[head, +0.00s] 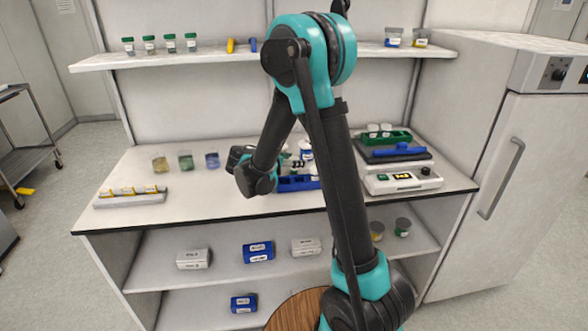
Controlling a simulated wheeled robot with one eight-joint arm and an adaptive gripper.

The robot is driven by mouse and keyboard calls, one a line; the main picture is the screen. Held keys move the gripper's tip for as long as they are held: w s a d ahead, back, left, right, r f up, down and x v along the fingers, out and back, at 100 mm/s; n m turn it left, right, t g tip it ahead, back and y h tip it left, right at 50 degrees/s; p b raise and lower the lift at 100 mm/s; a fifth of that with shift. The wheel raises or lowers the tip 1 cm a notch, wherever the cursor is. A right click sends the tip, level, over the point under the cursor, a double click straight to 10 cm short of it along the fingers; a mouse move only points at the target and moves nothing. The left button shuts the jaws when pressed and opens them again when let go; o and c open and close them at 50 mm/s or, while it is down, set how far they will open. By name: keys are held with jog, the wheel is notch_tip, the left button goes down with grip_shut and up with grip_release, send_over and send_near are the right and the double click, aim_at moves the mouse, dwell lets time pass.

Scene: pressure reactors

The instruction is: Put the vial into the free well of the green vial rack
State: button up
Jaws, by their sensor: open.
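A green vial rack (393,140) stands at the back right of the bench, on a dark flat surface, with white-capped vials in it. Its free well is too small to make out. A blue rack (298,184) stands near the bench front at the middle, partly behind my arm, with white-capped vials at it. I cannot tell which vial is the task's one. My gripper (240,158) is over the bench, left of the blue rack and well left of the green rack. It is open, its fingers are mostly hidden by my arm, and no held vial shows.
Three small jars (186,162) stand left of my gripper. A grey holder (131,197) lies at the front left. A white instrument (402,180) and a blue object (402,150) are in front of the green rack. An upper shelf (205,56) holds vials.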

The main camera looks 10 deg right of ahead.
jog(key=x, duration=0.4)
jog(key=shift+w+d, duration=0.2)
jog(key=shift+c, duration=0.6)
jog(key=c, duration=1)
jog(key=shift+c, duration=0.3)
